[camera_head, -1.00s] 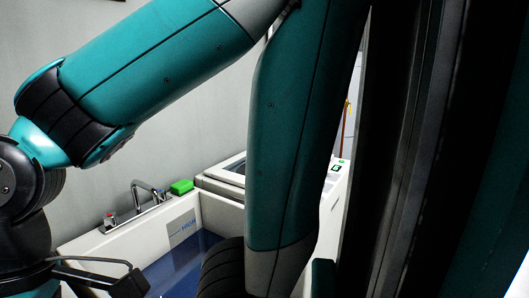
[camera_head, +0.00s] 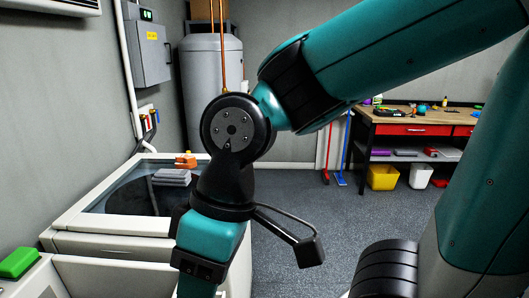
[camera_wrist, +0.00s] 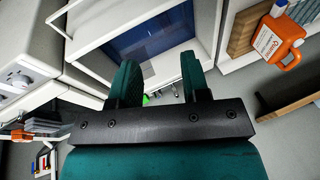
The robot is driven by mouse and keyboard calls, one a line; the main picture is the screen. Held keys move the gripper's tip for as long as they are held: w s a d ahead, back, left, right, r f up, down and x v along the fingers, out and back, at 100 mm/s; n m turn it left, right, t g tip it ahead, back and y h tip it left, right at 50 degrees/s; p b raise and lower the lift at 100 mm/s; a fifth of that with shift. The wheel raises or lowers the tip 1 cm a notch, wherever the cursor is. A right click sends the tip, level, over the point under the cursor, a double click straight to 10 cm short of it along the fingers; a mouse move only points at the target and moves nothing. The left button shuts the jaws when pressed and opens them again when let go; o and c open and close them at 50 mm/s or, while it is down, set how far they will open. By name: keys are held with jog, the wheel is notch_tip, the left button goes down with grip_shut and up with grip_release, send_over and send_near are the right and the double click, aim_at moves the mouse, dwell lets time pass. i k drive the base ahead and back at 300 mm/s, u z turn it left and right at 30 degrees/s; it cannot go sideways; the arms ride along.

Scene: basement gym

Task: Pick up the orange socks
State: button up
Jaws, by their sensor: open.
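A small orange item (camera_head: 186,160) lies on the glass-topped white machine in the head view, behind a folded grey stack. It may be the orange socks, but it is too small to be sure. In the wrist view, an orange patch (camera_wrist: 22,135) shows beside a grey stack at the lower left. My gripper (camera_wrist: 160,78) is open, its two teal fingers apart with nothing between them. In the head view its wrist part hangs in front of the machine's right side, and its fingertips are out of frame.
The white machine (camera_head: 75,222) stands at the left, with a green block (camera_head: 18,262) nearer. A grey tank (camera_head: 205,95) and a workbench (camera_head: 425,120) stand behind. Grey floor (camera_head: 320,215) lies clear between. The wrist view shows an orange jug (camera_wrist: 283,40) and a blue-bottomed basin (camera_wrist: 150,40).

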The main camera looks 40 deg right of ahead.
aim_at(183, 161)
jog(key=z, duration=0.5)
jog(key=i, duration=0.45)
jog(key=k, duration=0.45)
jog(key=z, duration=1.3)
jog(key=i, duration=4.45)
jog(key=u, duration=3.35)
